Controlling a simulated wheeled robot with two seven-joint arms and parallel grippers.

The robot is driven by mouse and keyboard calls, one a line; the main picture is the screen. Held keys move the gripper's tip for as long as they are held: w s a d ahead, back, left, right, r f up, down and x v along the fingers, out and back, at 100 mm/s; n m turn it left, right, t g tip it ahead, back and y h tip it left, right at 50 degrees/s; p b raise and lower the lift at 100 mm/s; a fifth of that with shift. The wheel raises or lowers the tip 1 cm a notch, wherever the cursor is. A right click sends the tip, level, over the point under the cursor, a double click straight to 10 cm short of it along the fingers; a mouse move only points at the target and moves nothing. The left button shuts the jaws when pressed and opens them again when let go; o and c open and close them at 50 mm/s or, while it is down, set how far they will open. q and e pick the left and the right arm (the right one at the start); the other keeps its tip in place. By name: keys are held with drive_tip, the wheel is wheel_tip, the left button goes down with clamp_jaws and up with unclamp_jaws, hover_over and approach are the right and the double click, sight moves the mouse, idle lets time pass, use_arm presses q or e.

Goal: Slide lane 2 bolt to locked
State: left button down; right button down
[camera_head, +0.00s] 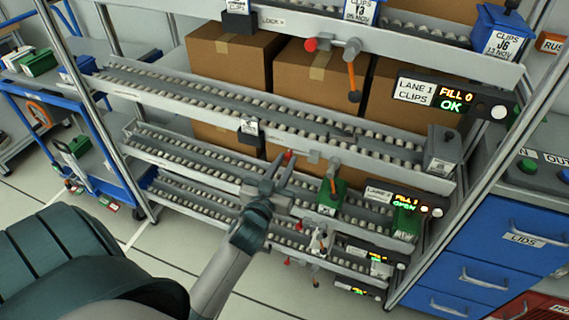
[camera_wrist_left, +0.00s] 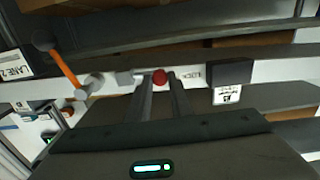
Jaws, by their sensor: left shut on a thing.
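The lane 2 bolt's red knob (camera_head: 290,154) is on the rail of the second rack level, left of a grey bracket (camera_head: 314,157). My left gripper (camera_head: 284,170) reaches it from the front, its two fingers at the knob. In the left wrist view the red knob (camera_wrist_left: 160,76) is between the fingertips of the gripper (camera_wrist_left: 161,88), which is shut on it. The LOCK label (camera_wrist_left: 191,76) is beside the knob there, with a gap between. The lane 2 sign (camera_head: 378,193) has a lit display (camera_head: 407,200) that seems to read OPEN. My right gripper is not in view.
An orange lever (camera_head: 333,184) hangs right of the bolt. A black block (camera_head: 249,131) with a white tag is on the rail to the left. Lane 1 has its own red knob (camera_head: 311,44) above. Green bins (camera_head: 330,197) stand on the lane 2 rollers.

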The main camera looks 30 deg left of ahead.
sight(308, 156)
use_arm(q)
drive_tip(key=d, duration=0.2)
drive_tip(key=w+d, duration=0.1)
drive_tip(key=d, duration=0.1)
drive_tip(key=shift+d, duration=0.35)
drive_tip(key=c, duration=1.6)
unclamp_jaws()
drive_tip(key=shift+w+d, duration=0.1)
drive_tip(key=shift+d, duration=0.05)
